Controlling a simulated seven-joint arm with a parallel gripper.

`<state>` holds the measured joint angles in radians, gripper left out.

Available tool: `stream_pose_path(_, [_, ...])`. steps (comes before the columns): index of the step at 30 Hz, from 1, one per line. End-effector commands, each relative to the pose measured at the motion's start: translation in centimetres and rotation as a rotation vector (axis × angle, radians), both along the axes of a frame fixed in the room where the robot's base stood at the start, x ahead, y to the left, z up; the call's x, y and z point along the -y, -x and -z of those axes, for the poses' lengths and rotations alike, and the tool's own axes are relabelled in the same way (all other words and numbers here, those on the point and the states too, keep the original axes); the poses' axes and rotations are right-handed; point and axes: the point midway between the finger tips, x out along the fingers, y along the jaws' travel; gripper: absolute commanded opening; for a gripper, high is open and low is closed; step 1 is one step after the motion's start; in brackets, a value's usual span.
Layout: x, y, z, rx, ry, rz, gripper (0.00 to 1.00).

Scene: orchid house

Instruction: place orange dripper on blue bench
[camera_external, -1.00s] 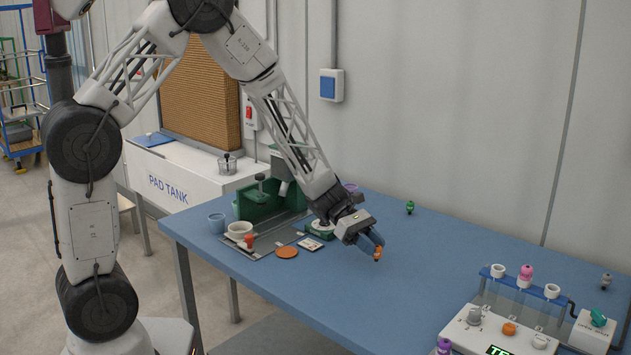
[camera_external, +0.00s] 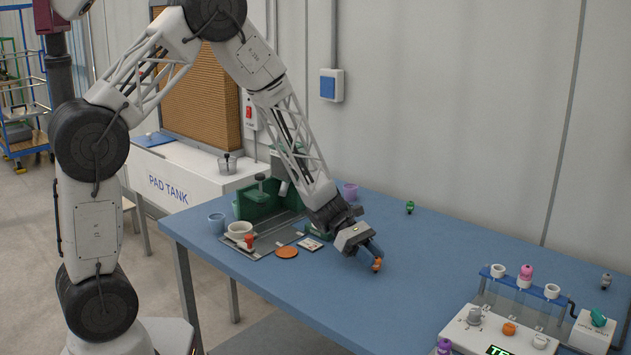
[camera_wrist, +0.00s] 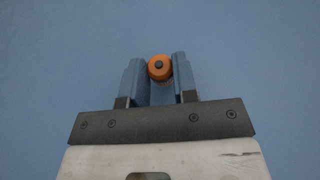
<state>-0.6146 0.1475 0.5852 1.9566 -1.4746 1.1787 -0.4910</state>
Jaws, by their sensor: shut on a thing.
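The orange dripper (camera_external: 377,265) is between the blue fingertips of my gripper (camera_external: 370,254), low over the blue bench (camera_external: 310,285). In the wrist view the dripper (camera_wrist: 159,68) shows as an orange round cap with a dark centre, and the fingers of my gripper (camera_wrist: 158,78) close on it from both sides. Bare blue bench (camera_wrist: 60,60) fills the background there. I cannot tell whether the dripper touches the bench surface.
A green device (camera_external: 262,195) with a white cup (camera_external: 239,230), an orange disc (camera_external: 286,252) and a white card (camera_external: 310,244) stands left of my gripper. A small green dripper (camera_external: 409,207) stands behind. A tube rack (camera_external: 520,285) and control box (camera_external: 490,330) occupy the right front.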

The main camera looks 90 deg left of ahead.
Motion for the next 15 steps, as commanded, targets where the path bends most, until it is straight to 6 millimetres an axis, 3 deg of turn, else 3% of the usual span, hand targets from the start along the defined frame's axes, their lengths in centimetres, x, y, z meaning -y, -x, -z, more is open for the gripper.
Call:
stream_pose_path(6, [0.0,0.01,0.32,-0.001,0.001,0.0,0.05])
stream_pose_path(7, [0.01,0.01,0.3,-0.001,0.001,0.0,0.3])
stream_pose_path(9, [0.01,0.01,0.28,0.0,0.0,0.0,0.41])
stream_pose_path(12, [0.0,0.01,0.28,0.0,0.0,0.0,0.52])
stream_pose_path(15, [0.0,0.01,0.28,0.0,0.0,0.0,0.52])
